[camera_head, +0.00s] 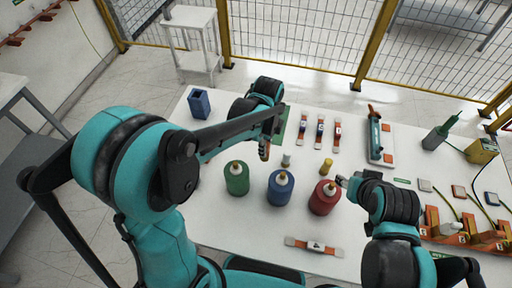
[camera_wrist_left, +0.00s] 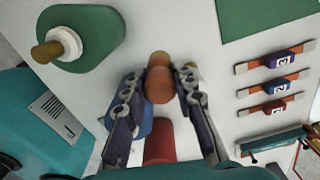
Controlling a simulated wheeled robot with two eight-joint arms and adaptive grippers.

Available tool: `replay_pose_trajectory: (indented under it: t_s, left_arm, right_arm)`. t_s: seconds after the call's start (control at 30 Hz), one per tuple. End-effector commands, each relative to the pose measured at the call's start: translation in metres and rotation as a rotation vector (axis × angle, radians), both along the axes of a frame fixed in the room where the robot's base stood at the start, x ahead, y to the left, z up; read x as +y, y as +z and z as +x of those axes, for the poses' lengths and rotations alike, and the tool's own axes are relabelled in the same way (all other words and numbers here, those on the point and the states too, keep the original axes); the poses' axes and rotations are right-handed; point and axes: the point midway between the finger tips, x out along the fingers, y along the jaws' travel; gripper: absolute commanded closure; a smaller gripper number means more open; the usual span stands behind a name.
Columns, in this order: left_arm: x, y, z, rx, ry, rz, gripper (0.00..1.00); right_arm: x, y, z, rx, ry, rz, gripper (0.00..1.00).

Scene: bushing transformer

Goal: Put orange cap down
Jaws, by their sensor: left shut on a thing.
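My left gripper (camera_head: 270,138) is shut on the orange cap (camera_head: 264,152) and holds it over the white table behind the green and blue bushings. In the left wrist view, the orange cap (camera_wrist_left: 158,78) sits between the two fingers of the left gripper (camera_wrist_left: 159,74). A green mat (camera_head: 284,122) is partly hidden behind the left gripper; its bare surface also shows in the left wrist view (camera_wrist_left: 262,16). My right gripper (camera_head: 343,181) is near the red bushing; its finger opening is too small to tell.
Green (camera_head: 237,178), blue (camera_head: 280,188) and red (camera_head: 324,198) bushings stand in a row. A small grey piece (camera_head: 286,160) and a yellow piece (camera_head: 327,167) stand behind them. A blue holder (camera_head: 199,103) is at the back left. Numbered strips (camera_head: 320,132) lie behind.

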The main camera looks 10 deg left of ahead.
Motion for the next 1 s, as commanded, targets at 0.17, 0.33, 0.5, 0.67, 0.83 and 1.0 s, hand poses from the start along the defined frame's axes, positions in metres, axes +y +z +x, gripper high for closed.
replay_pose_trajectory:
  t_s: [0.17, 0.33, 0.5, 0.67, 0.83, 1.0]
  left_arm:
    - [0.039, -0.029, 0.025, 0.000, 0.006, 0.000, 1.00]
    - [0.064, -0.047, 0.042, 0.000, 0.003, 0.000, 1.00]
    - [0.073, -0.054, 0.048, 0.000, 0.000, 0.000, 1.00]
    - [0.073, -0.071, 0.048, 0.000, -0.001, 0.000, 1.00]
    - [0.073, -0.093, 0.048, 0.000, -0.001, 0.000, 1.00]
    - [0.073, -0.093, 0.048, 0.000, 0.000, 0.000, 1.00]
  right_arm:
    - [0.000, -0.009, 0.000, 0.000, 0.000, 0.000, 0.53]
    - [0.000, -0.013, 0.000, 0.000, 0.000, 0.000, 0.53]
    - [0.000, -0.014, 0.000, 0.000, 0.000, 0.000, 0.53]
    - [0.000, -0.019, 0.000, 0.000, 0.000, 0.000, 0.53]
    - [0.000, -0.024, 0.000, 0.000, 0.000, 0.000, 0.53]
    - [0.000, -0.023, 0.000, 0.000, 0.000, 0.000, 0.53]
